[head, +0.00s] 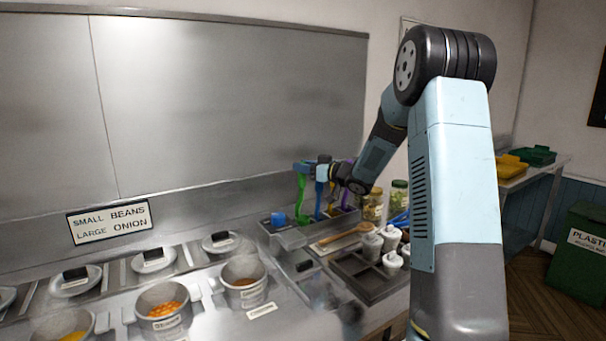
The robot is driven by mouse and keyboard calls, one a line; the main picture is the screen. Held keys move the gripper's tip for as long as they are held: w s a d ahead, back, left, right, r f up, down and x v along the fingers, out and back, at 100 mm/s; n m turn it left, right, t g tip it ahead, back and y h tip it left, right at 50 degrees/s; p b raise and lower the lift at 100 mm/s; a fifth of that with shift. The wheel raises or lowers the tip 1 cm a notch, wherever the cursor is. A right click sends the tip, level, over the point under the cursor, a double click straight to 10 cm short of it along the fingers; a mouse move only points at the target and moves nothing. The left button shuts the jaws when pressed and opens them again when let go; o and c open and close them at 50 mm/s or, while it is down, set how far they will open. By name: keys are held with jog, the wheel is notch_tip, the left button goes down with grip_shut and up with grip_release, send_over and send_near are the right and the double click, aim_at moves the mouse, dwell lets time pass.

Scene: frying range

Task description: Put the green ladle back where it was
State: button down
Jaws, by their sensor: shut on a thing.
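The green ladle (301,194) hangs upright from my gripper (306,168), which is shut on its upper end. Its lower end is at the grey metal holder (292,240); whether it is inside a compartment or just above it I cannot tell. A blue utensil (319,201) stands upright just right of the green ladle, and a purple one (346,197) is further right, partly behind my wrist. A small blue item (278,219) sits at the left end of the holder.
A wooden spoon (345,234) lies in front of the holder. A dark tray (366,275) with white-lidded containers (371,245) and jars (372,206) are to the right. Pots of food (165,311) line the counter at left. A steel wall stands behind.

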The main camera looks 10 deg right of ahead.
jog(key=shift+f, duration=1.1)
jog(key=c, duration=0.8)
grip_release()
